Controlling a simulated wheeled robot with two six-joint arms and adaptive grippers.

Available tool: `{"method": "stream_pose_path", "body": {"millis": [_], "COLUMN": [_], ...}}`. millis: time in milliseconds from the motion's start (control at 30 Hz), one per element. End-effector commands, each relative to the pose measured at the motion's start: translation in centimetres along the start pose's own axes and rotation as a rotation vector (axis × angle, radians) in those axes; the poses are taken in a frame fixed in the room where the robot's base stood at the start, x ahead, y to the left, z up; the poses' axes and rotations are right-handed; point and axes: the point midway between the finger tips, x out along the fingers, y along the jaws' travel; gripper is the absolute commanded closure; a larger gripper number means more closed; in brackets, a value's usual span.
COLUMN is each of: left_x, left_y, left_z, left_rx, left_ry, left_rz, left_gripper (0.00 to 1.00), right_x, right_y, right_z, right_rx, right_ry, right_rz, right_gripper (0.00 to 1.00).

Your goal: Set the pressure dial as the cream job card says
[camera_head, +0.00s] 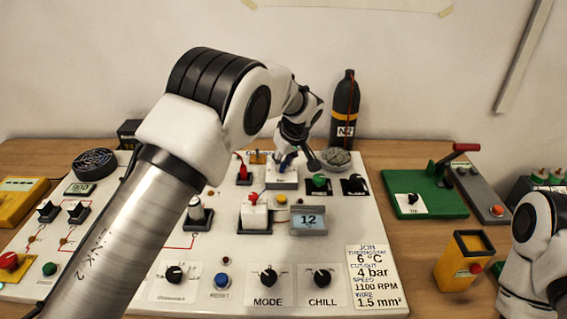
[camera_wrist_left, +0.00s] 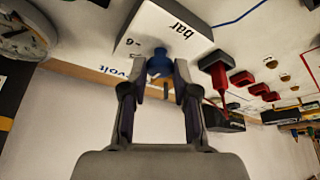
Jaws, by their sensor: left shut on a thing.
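The cream job card (camera_head: 373,277) lies at the front right of the white panel and reads 6 °C, cut-out 4 bar, 1100 RPM and 1.5 mm². The pressure dial is a white box marked "bar" (camera_wrist_left: 178,30), with a blue knob (camera_wrist_left: 160,62); a 6 shows near the knob. The box also shows at the back of the panel in the head view (camera_head: 282,180). My left gripper (camera_wrist_left: 160,85) is shut on the blue knob, and its fingers hide part of it. The knob's exact setting cannot be read. My right gripper is out of view.
A display (camera_head: 308,219) shows 12, with a white box with a red lever (camera_head: 254,212) beside it. A black N2 bottle (camera_head: 345,110) stands behind. A round grey gauge (camera_head: 336,158) is close right of my left gripper. A green board (camera_head: 425,190) lies to the right.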

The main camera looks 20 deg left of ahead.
Motion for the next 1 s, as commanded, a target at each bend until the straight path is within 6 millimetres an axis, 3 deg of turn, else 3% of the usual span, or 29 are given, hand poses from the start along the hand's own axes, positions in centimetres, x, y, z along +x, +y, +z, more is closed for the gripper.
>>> {"method": "stream_pose_path", "body": {"millis": [400, 433, 500, 833, 1000], "left_x": [0.5, 0.5, 0.5, 0.0, -2.5], "left_y": [-0.2, -0.2, -0.2, -0.1, 0.0], "left_z": [0.4, 0.4, 0.3, 0.1, -0.1], "left_rx": [-0.006, -0.006, -0.006, -0.007, -0.008], "left_ry": [-0.009, -0.009, -0.008, -0.003, 0.0], "left_rz": [-0.012, -0.012, -0.012, -0.006, -0.003], "left_gripper": [1.0, 0.68, 0.44, 0.44, 0.44], "right_x": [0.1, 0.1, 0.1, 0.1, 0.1], "right_y": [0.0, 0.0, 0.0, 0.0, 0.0], "right_z": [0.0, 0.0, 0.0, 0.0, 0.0], "right_rx": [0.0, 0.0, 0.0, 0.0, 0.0], "right_ry": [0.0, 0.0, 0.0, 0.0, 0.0], "right_rz": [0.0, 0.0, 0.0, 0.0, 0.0], "right_gripper": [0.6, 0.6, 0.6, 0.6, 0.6]}}
